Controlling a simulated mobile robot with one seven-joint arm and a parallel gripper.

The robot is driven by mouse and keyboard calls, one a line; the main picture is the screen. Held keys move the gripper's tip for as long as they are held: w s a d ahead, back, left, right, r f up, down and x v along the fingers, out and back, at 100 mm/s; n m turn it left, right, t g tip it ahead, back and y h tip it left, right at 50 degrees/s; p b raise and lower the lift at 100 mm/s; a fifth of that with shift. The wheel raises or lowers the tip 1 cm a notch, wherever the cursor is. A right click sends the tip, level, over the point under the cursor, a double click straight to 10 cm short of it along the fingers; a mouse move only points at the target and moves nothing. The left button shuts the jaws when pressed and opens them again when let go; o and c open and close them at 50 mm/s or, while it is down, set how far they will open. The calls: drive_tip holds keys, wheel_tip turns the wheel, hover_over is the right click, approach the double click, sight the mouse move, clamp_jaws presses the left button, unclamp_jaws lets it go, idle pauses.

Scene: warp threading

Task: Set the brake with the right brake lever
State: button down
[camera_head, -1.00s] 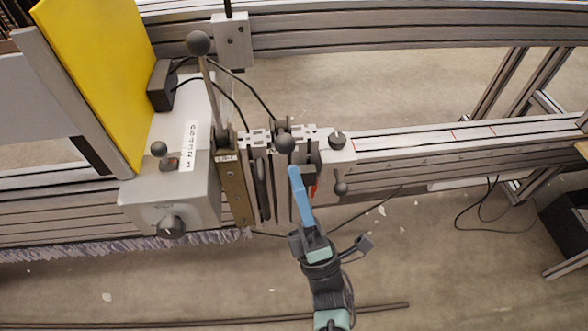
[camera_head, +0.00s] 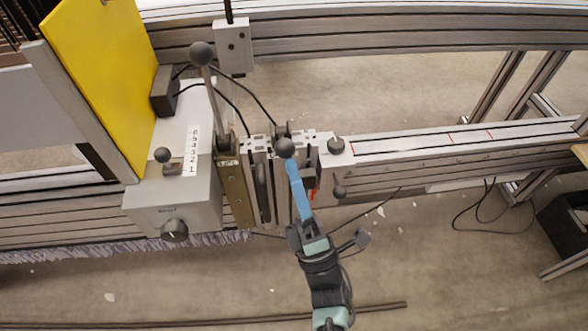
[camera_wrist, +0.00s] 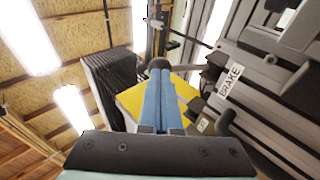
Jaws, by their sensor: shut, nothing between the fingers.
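A dark ball knob (camera_head: 285,147) tops a lever seen nearly end-on at the middle of the machine; it seems to be the right brake lever, its rod mostly hidden. My gripper (camera_head: 292,164) has long blue fingers, shut and empty, with the tips right at the near side of this knob. In the wrist view the fingers (camera_wrist: 160,85) point at the dark knob (camera_wrist: 159,63), which shows just beyond the tips. Whether they touch I cannot tell.
Another long lever with a ball knob (camera_head: 201,54) stands up to the left. A grey box (camera_head: 172,205) with a dial and number scale lies left, below a yellow panel (camera_head: 98,80). Cables loop behind; open floor lies in front.

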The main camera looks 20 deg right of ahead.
sight(291, 148)
drive_tip(key=r+g+p, duration=0.1)
drive_tip(key=r+p, duration=0.1)
drive_tip(key=p, duration=0.3)
drive_tip(key=w+r+m+g+p, duration=0.1)
drive_tip(key=r+g+p, duration=0.1)
drive_tip(key=p, duration=0.4)
drive_tip(key=w+r+m+g+h+p, duration=0.1)
drive_tip(key=r+g+p, duration=0.1)
drive_tip(key=p, duration=0.4)
drive_tip(key=shift+w+d+r, duration=0.1)
drive_tip(key=shift+d+r, duration=0.15)
drive_tip(key=shift+r, duration=0.05)
drive_tip(key=w+r+g+p, duration=0.1)
drive_tip(key=p, duration=0.3)
drive_tip(key=g+p, duration=0.2)
drive_tip(key=p, duration=0.1)
drive_tip(key=shift+w+d+r+m+p, duration=0.25)
drive_tip(key=shift+w+r+m+p, duration=0.1)
drive_tip(key=shift+r+m+p, duration=0.05)
drive_tip(key=shift+w+d+r+g+p, duration=0.2)
drive_tip(key=shift+w+g+p, duration=0.4)
drive_tip(key=shift+p, duration=0.8)
drive_tip(key=shift+w+d+r+g+p, duration=0.15)
drive_tip(key=shift+w+g+p, duration=0.4)
drive_tip(key=shift+p, duration=0.8)
drive_tip(key=shift+w+d+r, duration=0.1)
drive_tip(key=shift+w+r, duration=0.05)
drive_tip(key=shift+w, duration=0.2)
